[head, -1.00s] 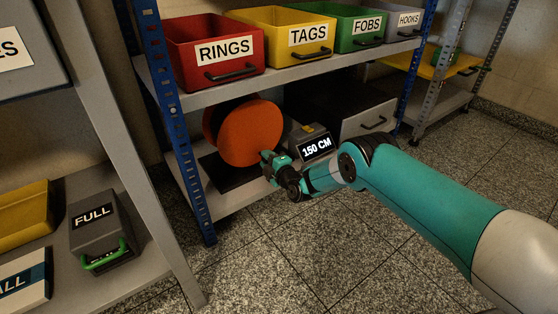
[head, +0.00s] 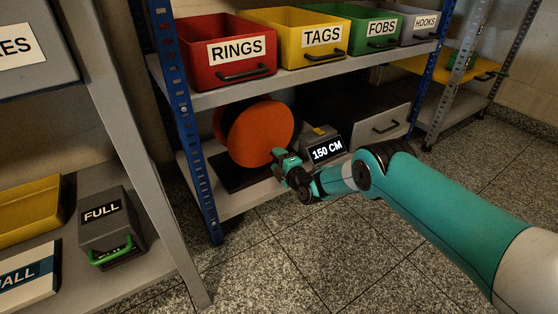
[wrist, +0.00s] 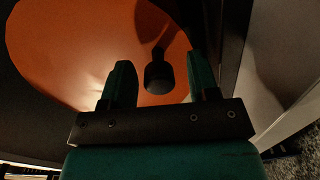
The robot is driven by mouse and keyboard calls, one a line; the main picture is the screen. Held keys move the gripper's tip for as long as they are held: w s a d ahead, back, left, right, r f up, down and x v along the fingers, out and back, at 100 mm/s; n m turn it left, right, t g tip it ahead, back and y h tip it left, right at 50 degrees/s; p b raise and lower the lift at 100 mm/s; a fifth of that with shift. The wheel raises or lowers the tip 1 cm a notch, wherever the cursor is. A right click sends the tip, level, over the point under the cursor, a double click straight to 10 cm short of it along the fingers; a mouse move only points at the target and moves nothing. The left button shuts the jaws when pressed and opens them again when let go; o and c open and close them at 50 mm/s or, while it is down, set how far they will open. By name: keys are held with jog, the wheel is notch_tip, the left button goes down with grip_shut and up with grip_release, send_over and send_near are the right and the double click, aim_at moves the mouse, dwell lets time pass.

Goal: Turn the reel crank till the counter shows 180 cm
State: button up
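The reel is a round orange disc (head: 261,132) on the lower shelf in the head view; it also fills much of the wrist view (wrist: 75,45). The crank's black knob (wrist: 158,76) stands out from the disc, with its shadow above it. My gripper (head: 281,156) is at the lower right of the disc. In the wrist view my gripper (wrist: 161,65) is open, one finger on each side of the knob, with gaps showing on both sides. The counter (head: 327,149) to the right of the reel reads 150 CM.
Red RINGS (head: 228,70), yellow TAGS (head: 310,55), green FOBS and grey HOOKS bins stand on the shelf above the reel. A blue upright (head: 192,140) is left of the reel. A grey drawer (head: 385,140) is right of the counter. A FULL box (head: 105,235) sits on the left shelf.

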jog(key=shift+d+r, duration=0.1)
jog(key=shift+s+d+r+p, duration=0.15)
jog(key=shift+s+p, duration=0.15)
jog(key=shift+p, duration=0.2)
jog(key=p+v, duration=1.2)
jog(key=v, duration=0.4)
jog(key=shift+s+d+f, duration=0.2)
jog(key=shift+s, duration=0.1)
